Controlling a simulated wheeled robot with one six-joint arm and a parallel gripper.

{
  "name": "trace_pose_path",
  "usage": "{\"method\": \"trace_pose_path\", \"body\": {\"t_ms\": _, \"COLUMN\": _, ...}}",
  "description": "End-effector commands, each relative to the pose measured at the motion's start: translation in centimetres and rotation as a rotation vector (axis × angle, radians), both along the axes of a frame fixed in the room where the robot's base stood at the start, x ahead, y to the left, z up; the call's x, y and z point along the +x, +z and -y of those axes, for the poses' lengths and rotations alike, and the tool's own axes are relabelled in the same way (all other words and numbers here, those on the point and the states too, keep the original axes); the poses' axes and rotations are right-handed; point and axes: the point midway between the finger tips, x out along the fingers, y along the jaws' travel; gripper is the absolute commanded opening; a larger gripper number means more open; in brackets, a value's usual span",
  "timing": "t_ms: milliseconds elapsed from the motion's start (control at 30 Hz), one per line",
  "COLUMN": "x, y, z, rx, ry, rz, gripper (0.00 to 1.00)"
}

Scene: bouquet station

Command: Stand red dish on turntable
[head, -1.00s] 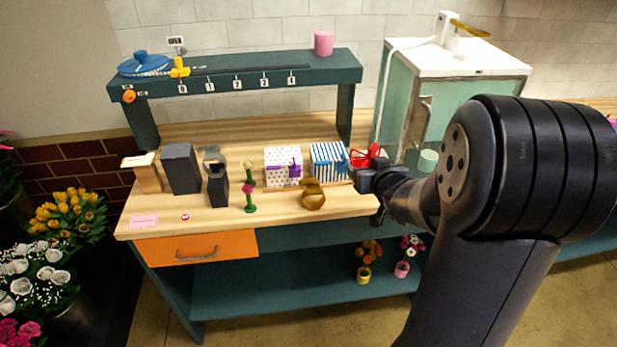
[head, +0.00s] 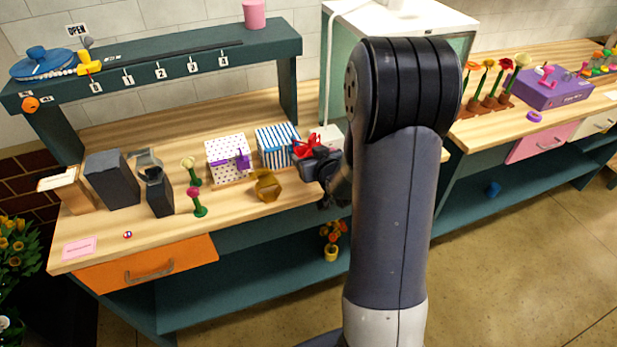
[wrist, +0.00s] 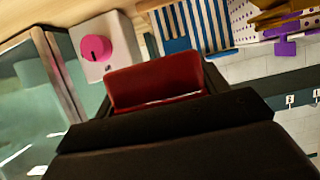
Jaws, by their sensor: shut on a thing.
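The red dish (head: 306,147) is in the jaws of my gripper (head: 310,160), just right of the blue-and-white striped box (head: 277,145). In the wrist view the red dish (wrist: 155,86) shows as a dark red, edge-on piece standing between the black jaws, its lower part hidden by them. My gripper is shut on it. I cannot tell from the head view whether the dish touches the bench.
A white block with a pink knob (wrist: 96,48) is close beside the dish. A polka-dot box (head: 227,155), brown hexagonal piece (head: 267,186), dark vases (head: 112,178) and small flowers (head: 198,203) stand on the bench (head: 90,222). A glass-fronted cabinet (head: 440,20) rises behind my arm.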

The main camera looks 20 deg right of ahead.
Motion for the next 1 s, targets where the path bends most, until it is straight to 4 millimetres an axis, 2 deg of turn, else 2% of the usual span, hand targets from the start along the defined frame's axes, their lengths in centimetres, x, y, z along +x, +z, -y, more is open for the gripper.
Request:
{"method": "trace_pose_path", "body": {"t_ms": 100, "x": 0.0, "y": -2.0, "z": 0.0, "rx": 0.002, "ry": 0.000, "rz": -0.004, "gripper": 0.01}}
{"method": "trace_pose_path", "body": {"t_ms": 433, "x": 0.0, "y": -4.2, "z": 0.0, "rx": 0.001, "ry": 0.001, "rz": 0.001, "gripper": 0.01}}
{"method": "trace_pose_path", "body": {"t_ms": 700, "x": 0.0, "y": -7.3, "z": 0.0, "rx": 0.001, "ry": 0.000, "rz": -0.001, "gripper": 0.01}}
{"method": "trace_pose_path", "body": {"t_ms": 1000, "x": 0.0, "y": -7.9, "z": 0.0, "rx": 0.000, "ry": -0.001, "rz": 0.003, "gripper": 0.01}}
